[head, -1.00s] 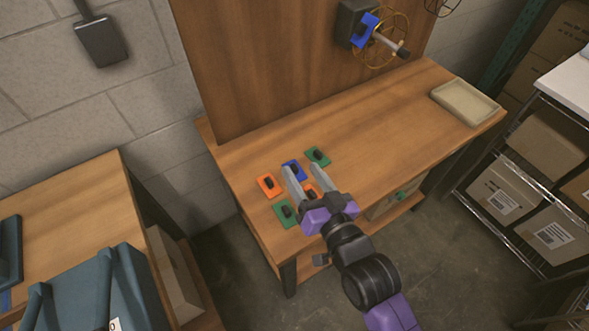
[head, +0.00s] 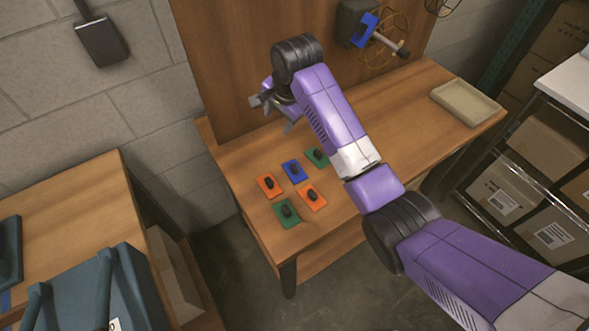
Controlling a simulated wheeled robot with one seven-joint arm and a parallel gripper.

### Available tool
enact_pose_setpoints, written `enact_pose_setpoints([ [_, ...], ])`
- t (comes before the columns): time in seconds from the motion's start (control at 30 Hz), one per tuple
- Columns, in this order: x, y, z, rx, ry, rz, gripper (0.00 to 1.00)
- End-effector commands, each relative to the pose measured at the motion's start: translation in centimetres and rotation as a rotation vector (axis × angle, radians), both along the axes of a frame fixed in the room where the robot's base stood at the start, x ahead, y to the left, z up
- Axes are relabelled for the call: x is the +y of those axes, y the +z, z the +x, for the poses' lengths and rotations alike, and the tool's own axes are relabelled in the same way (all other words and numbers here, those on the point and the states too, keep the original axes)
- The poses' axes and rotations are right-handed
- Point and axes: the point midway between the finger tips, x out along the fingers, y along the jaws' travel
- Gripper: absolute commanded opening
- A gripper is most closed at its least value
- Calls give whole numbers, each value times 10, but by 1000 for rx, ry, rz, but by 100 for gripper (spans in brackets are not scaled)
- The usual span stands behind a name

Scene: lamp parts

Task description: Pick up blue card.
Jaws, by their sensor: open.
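The blue card (head: 289,165) lies flat on the wooden workbench (head: 400,112), with a black knob on its top. It sits between an orange card (head: 264,183) at its left and a green card (head: 314,154) at its right. Another orange card (head: 318,205) and another green card (head: 279,206) lie nearer the front. My gripper (head: 273,116) is raised beyond the cards, near the wooden back panel. It is open, with no object visible in it, and is apart from the blue card. My arm partly covers the green card at the right.
A beige tray (head: 488,106) lies at the bench's right end. A wheel-like fixture with a second blue piece (head: 364,30) is mounted on the back panel (head: 225,60). A wire shelf with boxes (head: 505,192) stands at the right. The bench's middle is largely bare.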

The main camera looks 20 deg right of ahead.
Motion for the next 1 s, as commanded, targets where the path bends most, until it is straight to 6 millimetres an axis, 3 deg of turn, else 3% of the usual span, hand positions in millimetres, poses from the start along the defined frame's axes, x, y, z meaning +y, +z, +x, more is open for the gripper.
enact_pose_setpoints([
  [0.1,-6,-28,-42,218,-139,15,53],
  [0.2,-9,-35,-68,333,-241,20,53],
  [0.3,-10,-35,-82,385,-312,21,53],
  [0.67,-11,-65,-82,389,-339,24,53],
  [1.0,-14,-108,-78,387,-338,25,53],
])
